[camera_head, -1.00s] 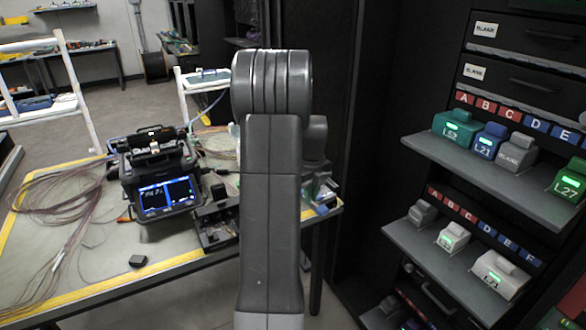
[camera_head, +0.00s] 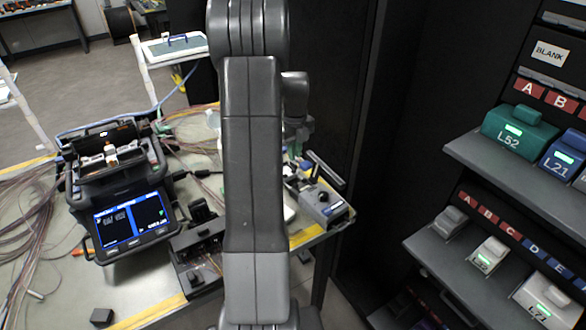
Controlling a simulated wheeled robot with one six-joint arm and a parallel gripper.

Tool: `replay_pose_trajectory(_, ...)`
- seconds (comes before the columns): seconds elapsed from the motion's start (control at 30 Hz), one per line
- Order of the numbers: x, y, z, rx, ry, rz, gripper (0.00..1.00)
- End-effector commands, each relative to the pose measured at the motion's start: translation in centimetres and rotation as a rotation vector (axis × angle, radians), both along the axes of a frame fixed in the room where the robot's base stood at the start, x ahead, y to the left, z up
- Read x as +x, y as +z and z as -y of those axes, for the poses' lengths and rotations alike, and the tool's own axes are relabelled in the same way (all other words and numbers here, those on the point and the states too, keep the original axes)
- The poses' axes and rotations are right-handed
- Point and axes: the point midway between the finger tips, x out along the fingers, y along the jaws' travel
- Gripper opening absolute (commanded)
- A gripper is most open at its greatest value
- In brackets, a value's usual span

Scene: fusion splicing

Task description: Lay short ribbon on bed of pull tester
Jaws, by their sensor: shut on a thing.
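A small grey device with a black knob, a raised bar and a blue-marked front, which looks like the pull tester (camera_head: 327,204), sits at the right end of the bench. My arm stands upright in the middle of the view and covers what is left of it. My wrist shows just above and behind the device, but my gripper's fingers are hidden behind my arm. I cannot make out the short ribbon.
A fusion splicer (camera_head: 122,190) with a lit screen stands on the bench (camera_head: 60,285), beside a black fixture (camera_head: 198,255). Loose fibre cables lie at left. A dark cabinet with shelves (camera_head: 480,170) of labelled boxes stands at right.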

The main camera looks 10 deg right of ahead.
Motion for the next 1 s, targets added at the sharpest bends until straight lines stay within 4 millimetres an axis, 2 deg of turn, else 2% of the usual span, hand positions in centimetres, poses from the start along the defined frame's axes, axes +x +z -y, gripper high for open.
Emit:
replay_pose_trajectory(0.1,-0.1,-2.2,0.0,0.001,0.0,-0.005,0.0)
replay_pose_trajectory(0.37,-0.1,-4.6,0.0,0.0,0.0,-0.004,0.0)
replay_pose_trajectory(0.53,0.0,-7.0,0.0,0.0,0.0,-0.004,0.0)
replay_pose_trajectory(1.0,0.0,-8.1,0.0,0.0,0.0,0.0,0.0)
